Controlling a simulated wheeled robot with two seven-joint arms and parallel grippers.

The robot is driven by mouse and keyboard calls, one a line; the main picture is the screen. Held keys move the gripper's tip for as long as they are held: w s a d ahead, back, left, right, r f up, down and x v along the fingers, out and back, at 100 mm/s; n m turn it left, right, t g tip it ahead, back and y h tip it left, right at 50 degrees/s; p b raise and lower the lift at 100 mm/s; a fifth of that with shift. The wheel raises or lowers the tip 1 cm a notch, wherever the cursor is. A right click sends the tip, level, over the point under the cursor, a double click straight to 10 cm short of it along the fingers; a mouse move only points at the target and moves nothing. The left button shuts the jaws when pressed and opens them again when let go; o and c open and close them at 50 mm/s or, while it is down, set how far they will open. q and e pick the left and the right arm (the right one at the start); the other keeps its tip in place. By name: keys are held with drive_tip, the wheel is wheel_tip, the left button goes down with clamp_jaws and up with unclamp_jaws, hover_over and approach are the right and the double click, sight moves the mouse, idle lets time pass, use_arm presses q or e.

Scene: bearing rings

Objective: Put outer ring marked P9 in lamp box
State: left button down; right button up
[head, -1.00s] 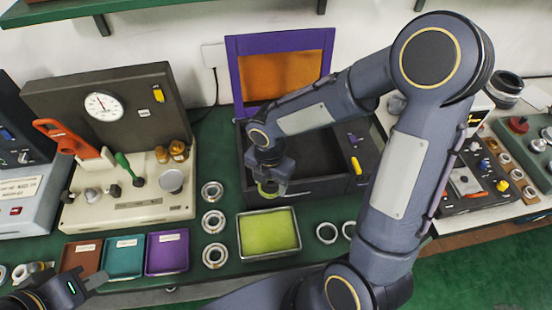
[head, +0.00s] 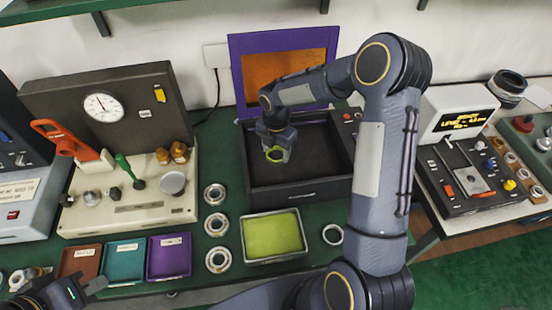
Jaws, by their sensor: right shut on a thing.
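The lamp box (head: 322,185) is a dark open-topped box at the back middle, with a purple-framed orange panel (head: 236,75) standing behind it. My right gripper (head: 277,157) points down over the box's dark interior. It is shut on a ring (head: 275,160) that looks yellow-green. Whether the ring touches the box floor I cannot tell, and no P9 mark is legible. My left gripper (head: 95,286) is at the lower left, beside the small trays; its jaw opening is unclear.
Several loose rings lie on the green bench, one (head: 333,235) right of the yellow-green tray (head: 298,246), others in a column (head: 216,225) to its left. A gauge unit (head: 130,215) stands left. My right arm hides the bench right of the box.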

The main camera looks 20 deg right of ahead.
sight(276, 152)
drive_tip(key=shift+w+d+f, duration=0.1)
drive_tip(key=shift+w+f, duration=0.1)
drive_tip(key=shift+f, duration=0.15)
drive_tip(key=f+b, duration=0.2)
drive_tip(key=f, duration=0.1)
drive_tip(key=shift+w+f+b, duration=0.2)
drive_tip(key=shift+f+b, duration=0.05)
drive_tip(key=shift+b, duration=0.15)
drive_tip(key=shift+r, duration=0.15)
drive_tip(key=o, duration=1)
drive_tip(key=shift+o, duration=0.2)
